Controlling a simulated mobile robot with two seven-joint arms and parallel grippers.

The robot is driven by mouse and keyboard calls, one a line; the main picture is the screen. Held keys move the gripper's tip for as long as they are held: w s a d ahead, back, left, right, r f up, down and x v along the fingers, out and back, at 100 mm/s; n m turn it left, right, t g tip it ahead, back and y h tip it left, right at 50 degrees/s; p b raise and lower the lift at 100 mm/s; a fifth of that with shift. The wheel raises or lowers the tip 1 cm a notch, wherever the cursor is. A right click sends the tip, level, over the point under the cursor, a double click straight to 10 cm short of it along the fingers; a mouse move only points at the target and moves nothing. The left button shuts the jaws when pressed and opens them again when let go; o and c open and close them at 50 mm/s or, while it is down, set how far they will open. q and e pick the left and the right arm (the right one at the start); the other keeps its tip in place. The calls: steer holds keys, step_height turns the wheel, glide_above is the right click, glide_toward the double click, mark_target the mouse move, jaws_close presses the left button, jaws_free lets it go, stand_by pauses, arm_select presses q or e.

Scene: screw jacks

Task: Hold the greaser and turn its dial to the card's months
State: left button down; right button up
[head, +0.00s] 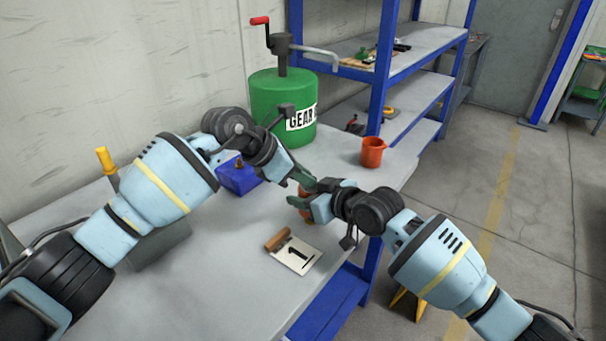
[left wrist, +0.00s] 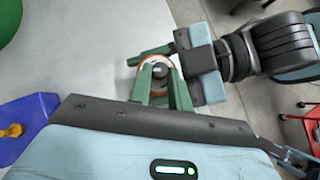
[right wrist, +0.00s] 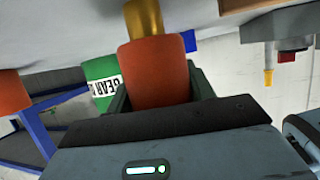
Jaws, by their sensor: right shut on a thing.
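The greaser is an orange-red cylinder (right wrist: 155,72) with a brass end in the right wrist view. My right gripper (head: 312,204) is shut around its body and holds it near the table's right edge. Most of the greaser is hidden by the grippers in the head view. In the left wrist view its round top with a dark dial knob (left wrist: 160,70) faces my left gripper. My left gripper (left wrist: 163,88) has its fingers apart, close over the dial; contact cannot be told. The card (head: 296,255) reads "1" and rests against a wooden block (head: 277,239) on the table.
A green gear-oil drum (head: 270,92) with a hand pump stands at the back of the table (head: 220,290). An orange cup (head: 373,152) stands at the right rear. A blue box (head: 236,178) is behind my left arm. Blue shelving (head: 377,95) stands behind.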

arm_select(q)
steer(key=shift+w+m+g, duration=0.1)
steer(key=shift+m+g, duration=0.2)
steer(key=shift+m, duration=0.1)
steer(key=shift+w+a+m+g+h, duration=0.1)
steer(key=shift+w+m+g+h, duration=0.1)
steer(key=shift+m+g, duration=0.7)
steer(key=shift+w+m+g+h, duration=0.2)
steer(key=shift+m+g, duration=0.5)
steer(key=shift+m, duration=0.4)
steer(key=shift+m+g, duration=0.4)
steer(key=shift+m, duration=0.2)
steer(key=c, duration=1.6)
jaws_free()
steer(key=v, duration=1.2)
steer(key=shift+w, duration=0.1)
